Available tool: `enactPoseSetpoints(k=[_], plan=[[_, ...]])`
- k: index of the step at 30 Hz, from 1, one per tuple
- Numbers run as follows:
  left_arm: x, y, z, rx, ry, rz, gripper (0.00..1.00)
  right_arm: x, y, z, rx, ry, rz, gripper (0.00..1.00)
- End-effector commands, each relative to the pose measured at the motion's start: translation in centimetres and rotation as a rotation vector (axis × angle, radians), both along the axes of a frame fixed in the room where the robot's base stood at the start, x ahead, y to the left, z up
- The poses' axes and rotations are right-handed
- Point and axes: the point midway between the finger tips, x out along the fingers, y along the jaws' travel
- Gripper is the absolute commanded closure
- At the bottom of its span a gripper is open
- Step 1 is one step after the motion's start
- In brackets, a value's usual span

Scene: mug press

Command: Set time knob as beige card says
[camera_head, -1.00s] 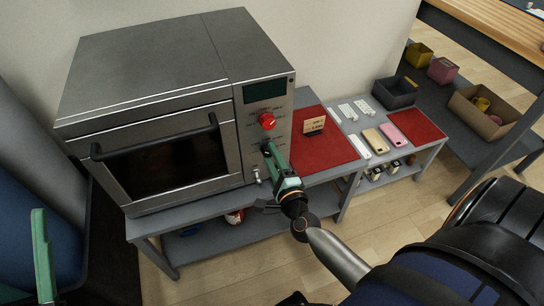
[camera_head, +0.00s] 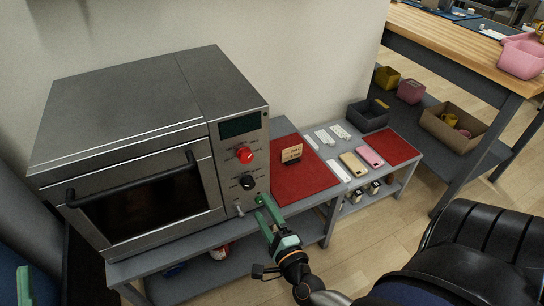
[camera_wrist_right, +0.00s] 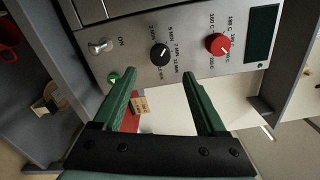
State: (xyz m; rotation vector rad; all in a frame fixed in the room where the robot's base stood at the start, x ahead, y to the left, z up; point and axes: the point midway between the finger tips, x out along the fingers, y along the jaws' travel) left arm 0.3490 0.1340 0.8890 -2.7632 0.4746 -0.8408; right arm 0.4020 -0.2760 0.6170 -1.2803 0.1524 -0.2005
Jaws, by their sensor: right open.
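The press front carries a black knob (camera_head: 248,182) with minute markings around it; it also shows in the right wrist view (camera_wrist_right: 160,53). Its pointer setting is too small to read surely. The beige card (camera_head: 291,155) stands on the red mat, its print unreadable; it also shows between my fingers in the wrist view (camera_wrist_right: 139,104). My right gripper (camera_head: 268,210) is open and empty, below the black knob and apart from it; its two green fingers show in the wrist view (camera_wrist_right: 159,80). One green finger of my left gripper (camera_head: 24,285) shows at bottom left.
A red knob (camera_head: 245,155) with temperature markings is above the black knob. A lever (camera_head: 240,208) and a green button (camera_wrist_right: 113,78) sit below it. The red mat (camera_head: 315,178), phones and a dark bin (camera_head: 367,114) lie to the right.

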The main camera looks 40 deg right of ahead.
Motion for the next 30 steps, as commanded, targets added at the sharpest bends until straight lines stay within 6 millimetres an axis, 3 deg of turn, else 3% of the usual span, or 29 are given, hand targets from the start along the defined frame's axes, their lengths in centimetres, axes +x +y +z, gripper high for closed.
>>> enactPoseSetpoints(k=[3,9,30], plan=[[0.5,0.1,-1.1,0.000,0.046,0.010,0.50,-2.3,0.5,0.0,0.000,0.003,0.001,0.26],[0.8,0.2,-1.7,-0.005,0.081,0.018,0.50,-4.3,1.0,0.0,-0.001,0.001,0.001,0.26],[0.9,0.1,-1.8,0.000,0.078,0.014,0.50,-4.3,1.4,0.7,-0.031,-0.010,0.013,0.26]])
